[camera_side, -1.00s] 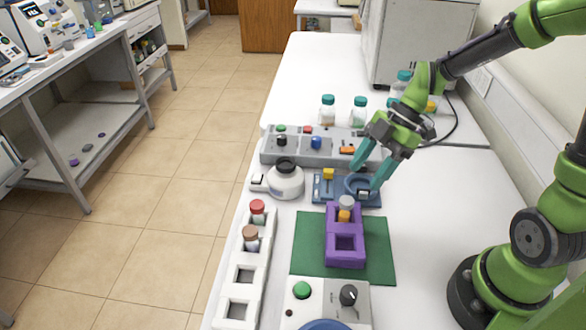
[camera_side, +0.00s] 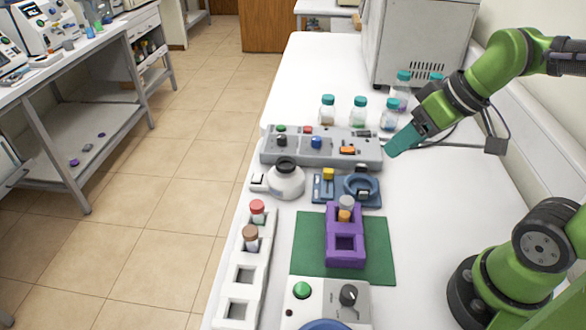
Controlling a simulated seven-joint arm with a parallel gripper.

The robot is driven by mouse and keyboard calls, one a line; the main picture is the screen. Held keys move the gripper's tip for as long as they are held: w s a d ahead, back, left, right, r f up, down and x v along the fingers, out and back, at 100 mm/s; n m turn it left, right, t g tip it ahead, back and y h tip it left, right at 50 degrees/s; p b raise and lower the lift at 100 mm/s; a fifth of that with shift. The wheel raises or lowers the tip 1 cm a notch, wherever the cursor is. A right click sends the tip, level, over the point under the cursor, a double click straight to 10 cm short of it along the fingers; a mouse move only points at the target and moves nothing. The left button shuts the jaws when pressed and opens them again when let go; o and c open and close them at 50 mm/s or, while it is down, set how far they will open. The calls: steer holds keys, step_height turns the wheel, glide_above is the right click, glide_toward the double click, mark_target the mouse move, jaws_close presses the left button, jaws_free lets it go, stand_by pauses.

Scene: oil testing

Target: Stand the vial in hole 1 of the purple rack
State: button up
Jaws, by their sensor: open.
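The purple rack (camera_side: 345,256) stands on a green mat (camera_side: 308,252) at the middle of the bench. A vial with a grey cap and an orange body (camera_side: 345,210) stands upright in the rack's far hole; the near hole is empty. The hole numbers cannot be read. My gripper (camera_side: 400,143) is up and to the right of the rack, near the right end of the grey control panel, clear of the vial. Its teal fingers overlap from this side, and nothing shows between them.
A white rack (camera_side: 247,258) at left holds a red-capped vial (camera_side: 257,211) and a brown-capped vial (camera_side: 250,237). A blue device (camera_side: 323,191), a white flask (camera_side: 286,182) and a grey control panel (camera_side: 325,157) stand behind. Teal-capped bottles (camera_side: 359,112) are farther back. The bench right of the mat is clear.

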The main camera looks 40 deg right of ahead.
steer(key=r+m, duration=0.1)
steer(key=m, duration=0.1)
steer(key=s+m+t, duration=0.1)
steer(key=m, duration=0.1)
steer(key=shift+s+a+r+t, duration=0.1)
steer(key=shift+s+r+t, duration=0.1)
steer(key=shift+r+t, duration=0.15)
